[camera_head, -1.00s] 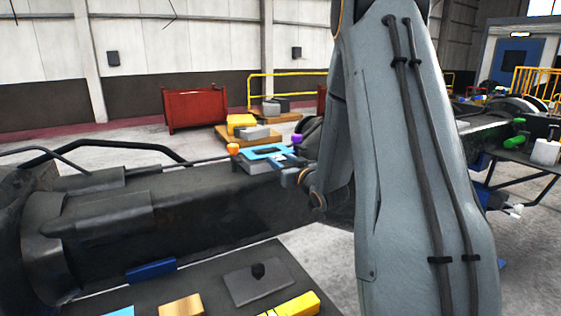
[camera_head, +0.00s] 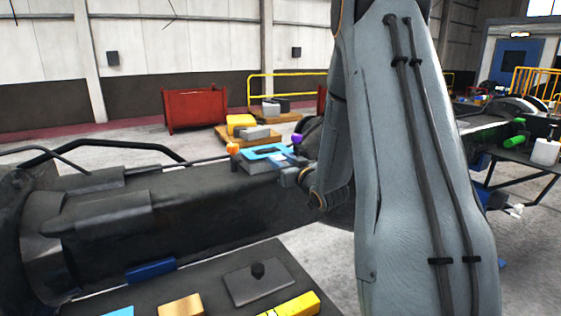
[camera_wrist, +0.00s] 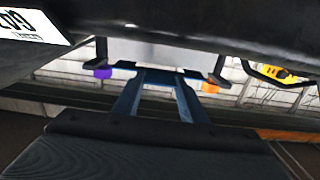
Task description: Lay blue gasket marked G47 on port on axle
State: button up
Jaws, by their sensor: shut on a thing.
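The blue gasket (camera_head: 266,152), a flat light-blue frame with an opening, is held at the tips of my gripper (camera_head: 290,160). It appears at or just above a grey block (camera_head: 258,166) on top of the long dark axle (camera_head: 205,207). Whether it touches the block cannot be told. In the wrist view, my gripper (camera_wrist: 160,78) points away from the camera with its fingers near a thin blue edge, beside a pale grey surface. The G47 mark cannot be read, and the port itself is not clearly visible.
An orange knob (camera_head: 232,148) and a purple knob (camera_head: 298,139) flank the block. The front table holds a dark plate with a knob (camera_head: 258,282), a wooden block (camera_head: 181,306) and a yellow bar (camera_head: 292,305). A red bin (camera_head: 196,108) stands behind.

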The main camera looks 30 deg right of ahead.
jog(key=shift+f+b, duration=0.5)
jog(key=shift+f, duration=0.2)
dwell(0.3)
jog(key=o, duration=1.1)
jog(key=s+b, duration=0.2)
jog(key=s, duration=0.6)
jog(key=s+a+f+g+h, duration=0.2)
jog(key=s+a+f+g, duration=0.2)
jog(key=a+f+g, duration=0.5)
jog(key=s+a+f+g, duration=0.2)
jog(key=s+a, duration=0.1)
jog(key=s, duration=0.4)
jog(key=s+a+f+g+y, duration=0.1)
jog(key=s+a+f+g, duration=0.1)
jog(key=s, duration=0.4)
jog(key=s+a+f+g, duration=0.2)
jog(key=s+a+g, duration=0.2)
jog(key=s+a, duration=0.2)
jog(key=shift+s, duration=0.8)
